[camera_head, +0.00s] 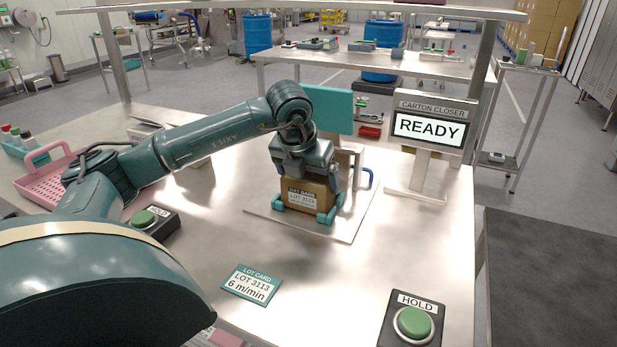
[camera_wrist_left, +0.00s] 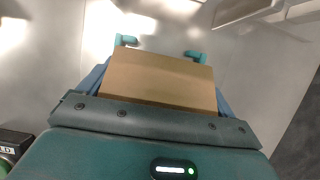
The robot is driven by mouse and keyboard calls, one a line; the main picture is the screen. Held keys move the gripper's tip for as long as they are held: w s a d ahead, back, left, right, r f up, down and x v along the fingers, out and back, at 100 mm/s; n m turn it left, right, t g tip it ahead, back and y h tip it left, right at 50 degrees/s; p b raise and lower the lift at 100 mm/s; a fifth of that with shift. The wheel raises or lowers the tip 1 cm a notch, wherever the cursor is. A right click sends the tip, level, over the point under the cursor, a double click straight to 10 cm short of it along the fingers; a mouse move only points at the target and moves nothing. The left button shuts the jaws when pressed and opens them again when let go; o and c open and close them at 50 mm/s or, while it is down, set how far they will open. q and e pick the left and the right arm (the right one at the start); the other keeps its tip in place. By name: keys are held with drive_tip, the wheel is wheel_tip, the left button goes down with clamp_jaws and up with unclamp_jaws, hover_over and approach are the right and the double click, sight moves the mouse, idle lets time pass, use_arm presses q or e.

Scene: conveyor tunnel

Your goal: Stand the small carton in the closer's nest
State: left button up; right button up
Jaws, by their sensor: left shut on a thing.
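The small brown carton (camera_head: 307,197) has a white label reading LOT 3113 and looks upright. My left gripper (camera_head: 309,186) is shut on it from above, one finger on each side. The carton's lower part is between the teal corner pieces of the closer's nest (camera_head: 326,217); I cannot tell whether its bottom rests on the plate. In the left wrist view the carton's top (camera_wrist_left: 160,75) lies between the fingers, with two teal nest corners (camera_wrist_left: 195,57) beyond it. The closer's sign (camera_head: 428,127) reads READY. My right gripper is not in view.
A green HOLD button (camera_head: 413,323) sits at front right, another (camera_head: 146,218) at left. A lot card (camera_head: 251,285) reads LOT 3113, 6 m/min. A pink basket (camera_head: 42,182) stands at far left. A teal panel (camera_head: 331,109) rises behind the nest.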

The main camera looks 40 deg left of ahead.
use_arm(q)
drive_tip(key=shift+f, duration=0.1)
drive_tip(key=o, duration=1.1)
drive_tip(key=v, duration=1.2)
drive_tip(key=shift+p, duration=0.45)
